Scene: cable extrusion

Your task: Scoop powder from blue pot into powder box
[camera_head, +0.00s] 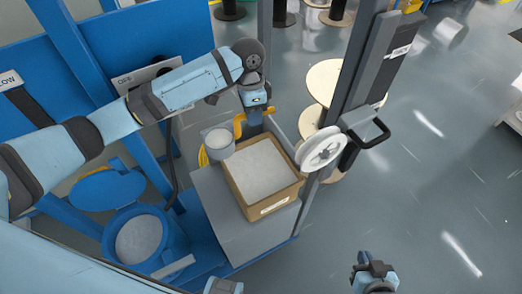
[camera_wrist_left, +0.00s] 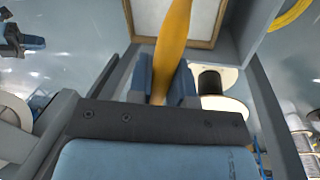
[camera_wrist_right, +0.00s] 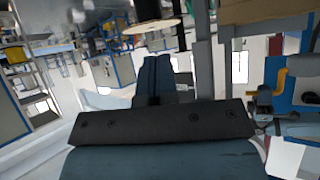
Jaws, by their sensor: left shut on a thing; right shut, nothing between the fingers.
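The blue pot (camera_head: 180,243) stands at the lower left in the head view, open, with white powder inside. The powder box (camera_head: 273,206) is a brown cardboard box holding a broad, level layer of white powder; part of it shows at the top of the left wrist view (camera_wrist_left: 212,43). My left gripper (camera_head: 254,112) is shut on the yellow handle (camera_wrist_left: 174,45) of a grey scoop (camera_head: 219,152). The scoop is beside the box's back left corner, its opening upward, with pale powder visible in it. My right gripper (camera_head: 371,268) is shut and empty, far from both containers.
The box sits on a grey platform (camera_head: 225,222). A blue lid (camera_head: 105,190) is beside the pot. A dark upright post (camera_head: 352,75) and a white spool (camera_head: 322,149) stand right of the box. Open floor lies further right.

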